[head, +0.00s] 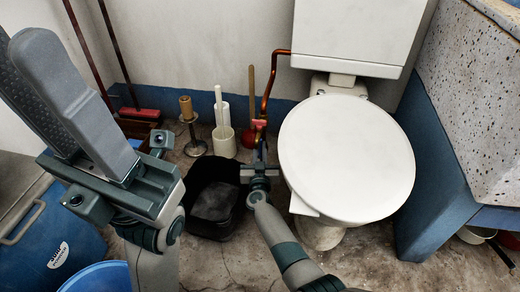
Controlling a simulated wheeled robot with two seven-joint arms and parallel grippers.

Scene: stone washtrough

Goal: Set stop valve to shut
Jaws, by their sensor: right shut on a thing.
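The stop valve (260,123) shows as a small red handle low on the copper pipe (267,88), left of the toilet. My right gripper (261,140) reaches up to it from below and is shut on the handle. The gripper's fingers hide part of the valve, so its exact angle is hard to tell. My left gripper (60,95) is large and close at the left, away from the valve. Its fingers overlap in this view, so I cannot tell how far apart they are.
The white toilet (347,158) stands just right of my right gripper. A black bin (212,197) is below and left of it. A white brush holder (224,142), a plunger (250,108) and a paper stand (187,108) stand left. A stone trough (475,95) is at right.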

